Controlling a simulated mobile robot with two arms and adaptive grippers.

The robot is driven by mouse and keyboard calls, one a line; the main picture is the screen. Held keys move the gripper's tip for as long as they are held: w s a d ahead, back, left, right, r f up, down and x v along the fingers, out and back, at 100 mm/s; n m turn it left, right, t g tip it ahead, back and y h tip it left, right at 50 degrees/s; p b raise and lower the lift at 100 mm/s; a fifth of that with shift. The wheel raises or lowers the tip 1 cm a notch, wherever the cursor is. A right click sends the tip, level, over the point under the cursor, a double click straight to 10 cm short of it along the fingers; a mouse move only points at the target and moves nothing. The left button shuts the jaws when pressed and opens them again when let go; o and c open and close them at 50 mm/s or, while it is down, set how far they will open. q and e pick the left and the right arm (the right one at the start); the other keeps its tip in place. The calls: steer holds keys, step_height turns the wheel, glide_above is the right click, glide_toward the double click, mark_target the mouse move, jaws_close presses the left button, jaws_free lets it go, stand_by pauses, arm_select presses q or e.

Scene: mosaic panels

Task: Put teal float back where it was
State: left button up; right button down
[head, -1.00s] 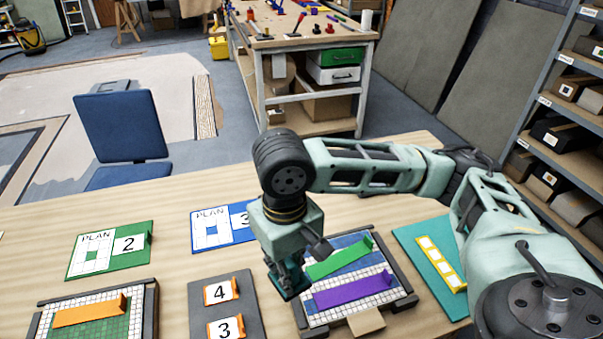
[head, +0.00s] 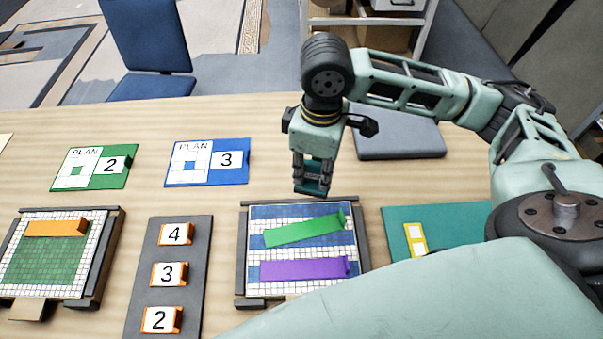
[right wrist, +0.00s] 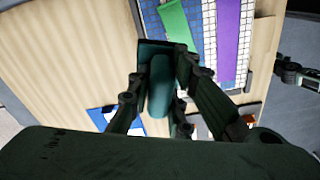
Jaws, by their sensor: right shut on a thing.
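My right gripper (head: 312,172) is shut on the teal float (head: 314,187), just behind the right mosaic panel in the head view. In the right wrist view the teal float (right wrist: 160,84) sits between the fingers; its far end is a darker flat plate. A green float (head: 305,231) and a purple float (head: 303,270) lie on the blue-and-white panel (head: 290,212). A dark-tipped part at the right edge of the right wrist view looks like my left gripper (right wrist: 298,74); its jaws are too small to read.
An empty grey mat (head: 400,140) lies at the back right. A teal board (head: 450,215) is partly hidden by my arm. A grey tray (head: 190,240) holds numbered cards. An orange float (head: 56,228) lies on the left panel. Plan cards 2 (head: 95,167) and 3 (head: 207,162) stand behind.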

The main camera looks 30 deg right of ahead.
steer(key=n, duration=0.2)
steer(key=d+f+n, duration=0.1)
steer(key=w+d+f+n, duration=0.1)
steer(key=n, duration=0.1)
steer(key=shift+f+n+b, duration=0.15)
steer(key=shift+n+b, duration=0.15)
steer(key=w+d+f+n, duration=0.2)
steer(key=d+f+n, duration=0.15)
steer(key=n, duration=0.35)
steer(key=shift+g, duration=0.4)
steer(key=w+f, duration=0.2)
steer(key=w, duration=0.1)
steer(key=w+a+f, duration=0.1)
steer(key=w+f, duration=0.1)
steer(key=w, duration=0.1)
steer(key=w+a+f+p, duration=0.1)
steer(key=w+f, duration=0.1)
steer(key=w, duration=0.2)
step_height(320, 180, down, 4)
steer(key=shift+a+r+p, duration=0.1)
steer(key=shift+r+p, duration=0.1)
steer(key=shift+p, duration=0.45)
arm_select(q)
steer(key=shift+s+a+r, duration=0.25)
steer(key=shift+a+r, duration=0.45)
steer(key=shift+r, duration=0.05)
arm_select(e)
steer(key=shift+w+f, duration=0.1)
steer(key=shift+f, duration=0.2)
